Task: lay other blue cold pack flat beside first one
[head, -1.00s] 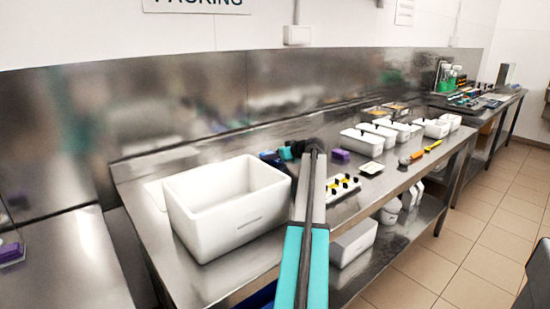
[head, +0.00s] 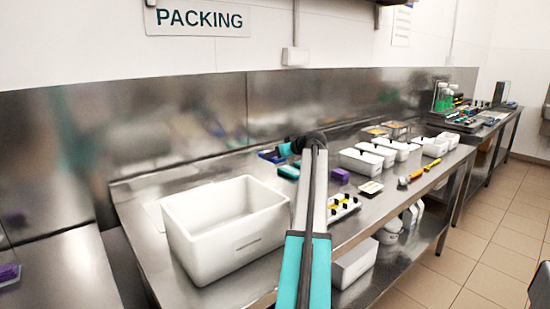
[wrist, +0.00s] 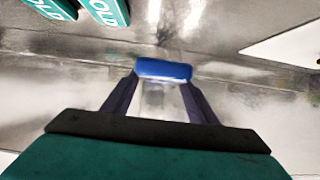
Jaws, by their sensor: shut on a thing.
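My gripper (wrist: 160,84) is shut on a blue cold pack (wrist: 164,71), seen edge-on between the fingertips in the wrist view. In the head view the held blue pack (head: 271,156) is above the steel bench, behind the large white box. Two teal packs with white lettering lie at the top left of the wrist view, the nearer one (wrist: 106,10) partly cut off. A teal pack (head: 288,172) also shows on the bench in the head view. I cannot make out another blue pack; the box's near wall hides part of its floor.
The large white box (head: 240,247) stands at the bench's near left. Bare steel (head: 150,190) shows left of the box.

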